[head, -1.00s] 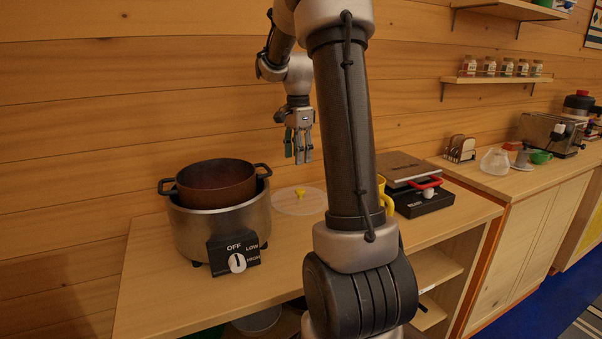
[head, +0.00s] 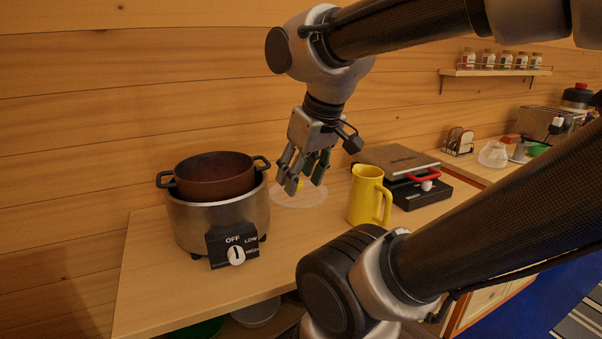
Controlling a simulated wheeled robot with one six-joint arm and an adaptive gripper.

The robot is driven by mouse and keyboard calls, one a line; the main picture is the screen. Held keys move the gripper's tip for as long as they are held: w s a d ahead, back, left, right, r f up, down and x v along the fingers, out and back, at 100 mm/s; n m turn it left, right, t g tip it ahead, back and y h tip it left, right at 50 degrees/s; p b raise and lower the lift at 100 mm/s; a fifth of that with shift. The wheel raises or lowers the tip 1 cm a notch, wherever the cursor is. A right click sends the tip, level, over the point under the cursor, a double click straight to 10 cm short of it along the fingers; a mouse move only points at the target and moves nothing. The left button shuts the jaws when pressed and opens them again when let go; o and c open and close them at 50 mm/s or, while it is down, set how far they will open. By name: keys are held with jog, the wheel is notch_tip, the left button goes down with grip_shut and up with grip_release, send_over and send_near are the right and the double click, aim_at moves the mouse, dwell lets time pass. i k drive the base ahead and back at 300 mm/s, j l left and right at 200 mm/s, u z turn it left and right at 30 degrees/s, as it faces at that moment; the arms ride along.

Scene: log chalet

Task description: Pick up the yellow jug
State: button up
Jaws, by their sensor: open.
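The yellow jug (head: 366,197) stands upright on the wooden counter, right of the middle in the head view. Its handle points to the right, and its lower right edge is near my arm in the picture. My gripper (head: 303,187) is open and empty, pointing down above the counter to the left of the jug. It is apart from the jug.
A metal cooker (head: 221,226) with a brown pot (head: 213,178) in it stands on the left. A black press with a red handle (head: 428,191) is close to the jug's right. The counter's front (head: 185,290) is clear.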

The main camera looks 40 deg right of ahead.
aim_at(366, 190)
jog(key=k+l+z, duration=0.1)
jog(key=z, duration=0.4)
jog(key=l+z, duration=0.3)
jog(key=z, duration=0.2)
jog(key=k+l, duration=0.05)
